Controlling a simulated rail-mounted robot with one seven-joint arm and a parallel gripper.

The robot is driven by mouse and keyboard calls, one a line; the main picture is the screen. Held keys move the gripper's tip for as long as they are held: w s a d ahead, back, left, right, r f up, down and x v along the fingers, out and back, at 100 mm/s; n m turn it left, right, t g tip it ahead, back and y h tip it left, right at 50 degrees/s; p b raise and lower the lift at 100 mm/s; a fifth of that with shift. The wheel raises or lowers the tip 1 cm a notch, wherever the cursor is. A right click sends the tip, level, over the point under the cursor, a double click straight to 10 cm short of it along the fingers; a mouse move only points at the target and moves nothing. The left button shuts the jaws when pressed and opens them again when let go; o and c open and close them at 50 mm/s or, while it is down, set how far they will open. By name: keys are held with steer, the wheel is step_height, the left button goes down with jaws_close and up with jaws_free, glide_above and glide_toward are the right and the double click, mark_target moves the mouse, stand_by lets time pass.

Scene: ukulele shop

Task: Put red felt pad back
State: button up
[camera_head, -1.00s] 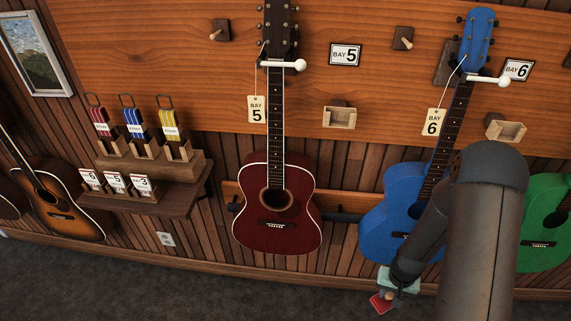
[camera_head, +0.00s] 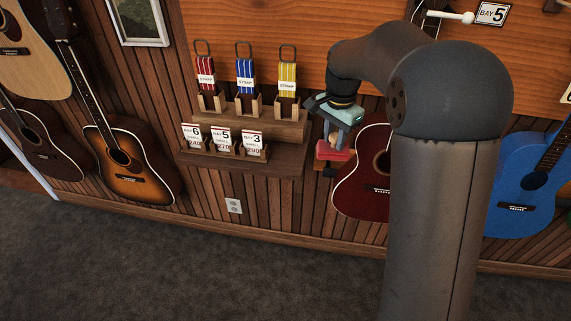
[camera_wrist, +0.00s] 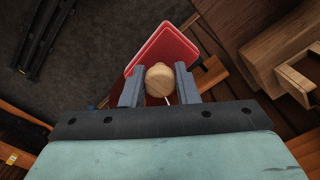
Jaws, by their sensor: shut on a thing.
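The red felt pad (camera_head: 333,154) hangs below my gripper (camera_head: 333,136) in the head view, in front of the wall just right of the stepped wooden shelf. In the wrist view, the pad (camera_wrist: 165,46) is a red rounded rectangle with a round wooden knob (camera_wrist: 159,79). The two grey fingers of my gripper (camera_wrist: 158,86) are shut on the knob from both sides. The pad extends beyond the fingertips. Part of its face is hidden behind the knob and fingers.
The wooden shelf (camera_head: 240,165) bears red, blue and yellow straps (camera_head: 246,76) in holders and numbered cards (camera_head: 221,138) on the lower step. The dark red guitar (camera_head: 357,185) hangs close to the right of the pad, partly behind my arm. The carpet (camera_head: 200,270) below is clear.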

mark_target(332, 138)
steer(key=shift+m, duration=0.5)
steer(key=r, duration=0.4)
steer(key=shift+s+a, duration=0.35)
steer(key=shift+a+r, duration=0.15)
steer(key=shift+a, duration=0.2)
steer(key=w+a+f+p, duration=0.1)
steer(key=w+a+f, duration=0.1)
steer(key=a+f, duration=0.1)
steer(key=w+a+f+p, duration=0.2)
steer(key=w+a+f, duration=0.1)
steer(key=a, duration=0.1)
steer(key=w+a+f+p, duration=0.1)
steer(key=w+a+f, duration=0.1)
steer(key=a+f, duration=0.2)
steer(key=shift+w+a, duration=0.15)
steer(key=shift+w, duration=0.1)
steer(key=shift+f+p, duration=0.4)
steer(key=shift+f, duration=0.95)
steer(key=shift+f, duration=0.15)
steer(key=o, duration=0.9)
steer(key=shift+o, duration=0.2)
